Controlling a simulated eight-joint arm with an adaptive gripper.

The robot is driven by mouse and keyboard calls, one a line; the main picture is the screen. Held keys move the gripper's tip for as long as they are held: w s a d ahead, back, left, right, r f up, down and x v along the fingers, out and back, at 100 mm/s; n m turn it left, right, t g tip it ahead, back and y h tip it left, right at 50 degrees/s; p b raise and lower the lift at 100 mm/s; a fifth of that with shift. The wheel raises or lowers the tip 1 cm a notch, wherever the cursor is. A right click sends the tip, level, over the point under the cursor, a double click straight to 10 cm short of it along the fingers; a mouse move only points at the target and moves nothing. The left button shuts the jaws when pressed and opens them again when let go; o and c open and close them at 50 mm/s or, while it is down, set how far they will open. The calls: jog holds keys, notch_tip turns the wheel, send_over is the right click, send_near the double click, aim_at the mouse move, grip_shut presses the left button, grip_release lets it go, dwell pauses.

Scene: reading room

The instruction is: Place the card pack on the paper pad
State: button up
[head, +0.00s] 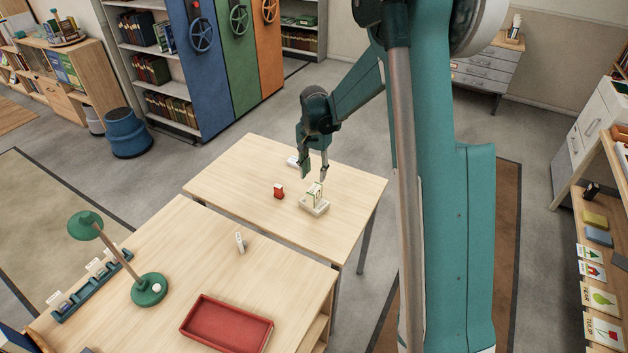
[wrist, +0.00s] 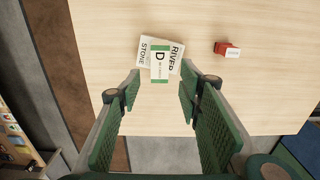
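The card pack (head: 315,192), white and green with a "D" on its face, stands on the pale paper pad (head: 315,210) on the far table. In the wrist view, the pack (wrist: 160,64) overlaps white surfaces lettered "STONE" and "RIVER" (wrist: 147,47); I cannot tell whether all of these belong to the pad. My gripper (head: 314,177) is just above the pack, fingers pointing down.
A small red and white box (head: 279,191) stands left of the pad, and it also shows in the wrist view (wrist: 227,49). A white object (head: 293,161) lies behind. The near table holds a green lamp (head: 86,226), a red tray (head: 228,326) and a small white item (head: 240,242).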

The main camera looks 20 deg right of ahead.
jog(key=shift+r, duration=0.9)
jog(key=s+a+r+n+t, duration=0.2)
jog(key=s+r+n+t, duration=0.15)
jog(key=s+r, duration=1.55)
jog(key=s+a+r+n+t, duration=0.1)
jog(key=s+n+t, duration=0.2)
jog(key=s, duration=1.8)
jog(key=shift+s+a+n+t, duration=0.25)
jog(key=shift+n+t, duration=0.1)
jog(key=shift+n, duration=0.9)
